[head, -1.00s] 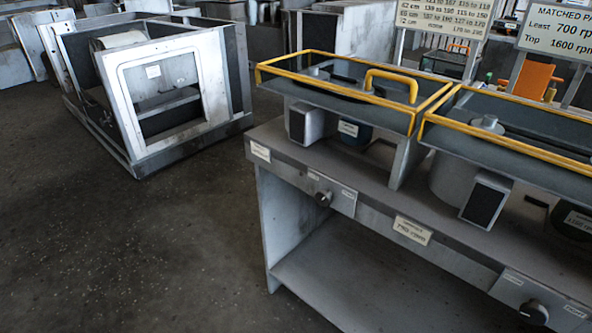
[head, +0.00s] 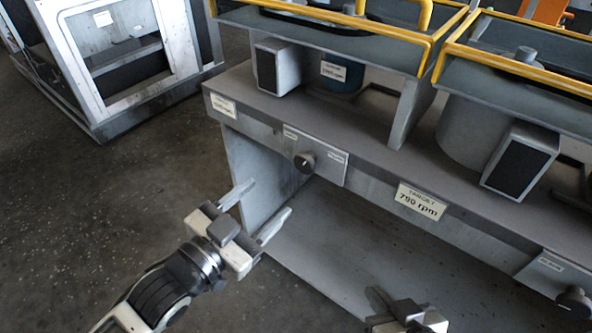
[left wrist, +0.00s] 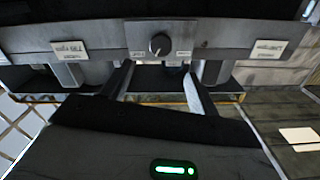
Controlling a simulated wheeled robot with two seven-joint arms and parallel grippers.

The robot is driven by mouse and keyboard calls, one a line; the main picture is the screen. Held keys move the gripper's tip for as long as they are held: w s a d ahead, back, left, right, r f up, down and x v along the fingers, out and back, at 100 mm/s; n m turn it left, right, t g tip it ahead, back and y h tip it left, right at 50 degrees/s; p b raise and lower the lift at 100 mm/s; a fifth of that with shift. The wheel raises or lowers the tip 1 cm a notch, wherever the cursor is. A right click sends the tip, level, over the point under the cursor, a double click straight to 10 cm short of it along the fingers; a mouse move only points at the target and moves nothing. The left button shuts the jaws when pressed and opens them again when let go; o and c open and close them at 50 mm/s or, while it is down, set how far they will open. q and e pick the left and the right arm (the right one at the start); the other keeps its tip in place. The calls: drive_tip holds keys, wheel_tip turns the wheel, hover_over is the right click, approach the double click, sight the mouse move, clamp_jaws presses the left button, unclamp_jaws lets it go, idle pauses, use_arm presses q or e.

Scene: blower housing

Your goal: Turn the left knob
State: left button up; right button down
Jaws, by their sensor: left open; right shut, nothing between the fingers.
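The left knob (head: 304,163) is a dark round knob on a pale plate on the bench's front rail. It also shows in the left wrist view (left wrist: 160,44), just beyond the fingertips and between them from side to side. My left gripper (head: 264,202) is open and empty, below and left of the knob in the head view, and apart from it. In the left wrist view its two fingers (left wrist: 158,74) point toward the rail. My right gripper (head: 380,298) shows at the bottom edge, shut and empty, partly cut off. A second knob (head: 575,302) sits at the lower right.
The grey bench (head: 400,170) carries blower housings under yellow-edged trays (head: 400,60). A label (head: 421,201) reads "TARGET 790 rpm". A lower shelf (head: 330,250) lies under the rail. A metal frame (head: 110,75) stands at the upper left; the floor between is clear.

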sight(302, 166)
use_arm(q)
drive_tip(key=x, duration=0.9)
drive_tip(key=shift+w+d, duration=0.2)
drive_tip(key=shift+w, duration=0.15)
use_arm(e)
drive_tip(key=shift+f, duration=0.1)
use_arm(q)
drive_tip(key=shift+c, duration=0.2)
drive_tip(key=c, duration=0.9)
drive_tip(key=shift+r+n+p, duration=0.25)
drive_tip(key=shift+n+p, duration=0.45)
drive_tip(key=shift+p, duration=0.15)
drive_tip(key=shift+n+p, duration=0.6)
drive_tip(key=shift+n, duration=0.1)
drive_tip(key=shift+n+p, duration=0.45)
drive_tip(key=shift+n, duration=0.25)
drive_tip(key=shift+f+n, duration=0.15)
drive_tip(key=shift+n, duration=0.25)
drive_tip(key=shift+f, duration=0.15)
use_arm(e)
drive_tip(key=shift+w+d+r+g, duration=0.1)
drive_tip(key=shift+d+r+g, duration=0.05)
drive_tip(key=shift+r, duration=0.3)
drive_tip(key=shift+w+d+r+g, duration=0.1)
drive_tip(key=shift+r+g, duration=0.05)
drive_tip(key=shift+r, duration=0.25)
